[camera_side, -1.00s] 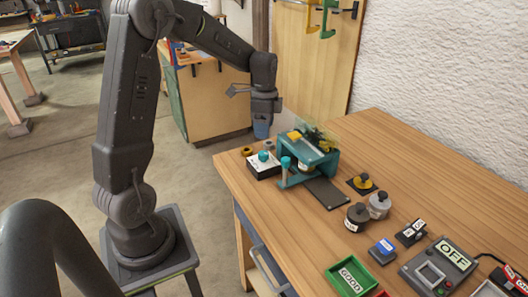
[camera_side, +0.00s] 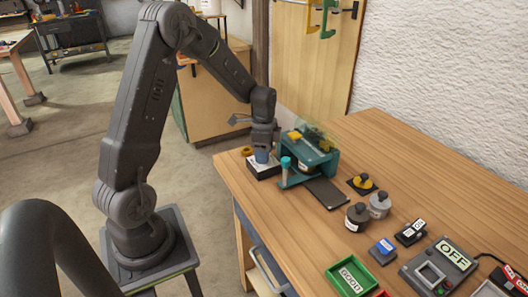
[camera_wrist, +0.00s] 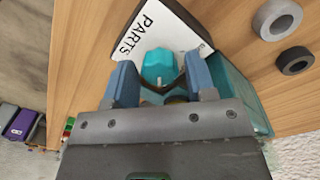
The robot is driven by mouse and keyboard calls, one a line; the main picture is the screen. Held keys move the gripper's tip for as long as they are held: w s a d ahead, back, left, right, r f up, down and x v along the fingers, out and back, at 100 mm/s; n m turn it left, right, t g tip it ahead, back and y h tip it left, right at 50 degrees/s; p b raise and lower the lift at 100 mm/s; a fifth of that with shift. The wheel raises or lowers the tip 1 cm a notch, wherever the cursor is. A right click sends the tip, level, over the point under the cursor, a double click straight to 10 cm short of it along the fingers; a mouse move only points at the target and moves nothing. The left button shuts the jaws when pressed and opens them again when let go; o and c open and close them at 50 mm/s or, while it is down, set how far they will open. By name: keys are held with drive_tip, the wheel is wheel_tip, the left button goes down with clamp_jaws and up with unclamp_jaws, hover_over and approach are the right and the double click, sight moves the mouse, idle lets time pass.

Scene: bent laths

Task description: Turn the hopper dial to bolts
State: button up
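The dial is a teal knob (camera_wrist: 158,66) on a white-topped box marked PARTS (camera_wrist: 140,42), at the near-left end of the bench. The box also shows under my gripper in the side view (camera_side: 263,173), where the knob is hidden. My gripper (camera_wrist: 161,82) points down over the box. Its two blue fingers are apart, one on each side of the knob, with gaps showing; I cannot tell that either touches it. The setting labels and the knob's pointing direction are not readable. The teal hopper machine (camera_side: 318,163) with a clear cover stands just right of the box.
A teal-topped post (camera_side: 285,163) stands close to my gripper's right. The bench's back right is clear.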

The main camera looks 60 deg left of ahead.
drive_tip(key=c, duration=0.7)
drive_tip(key=shift+n, duration=0.3)
drive_tip(key=n, duration=0.4)
drive_tip(key=shift+a+n, duration=0.1)
drive_tip(key=shift+n, duration=0.3)
drive_tip(key=n, duration=0.9)
drive_tip(key=shift+n, duration=0.4)
drive_tip(key=shift+r+n+t, duration=0.1)
drive_tip(key=shift+n+t, duration=0.2)
drive_tip(key=shift+n, duration=2)
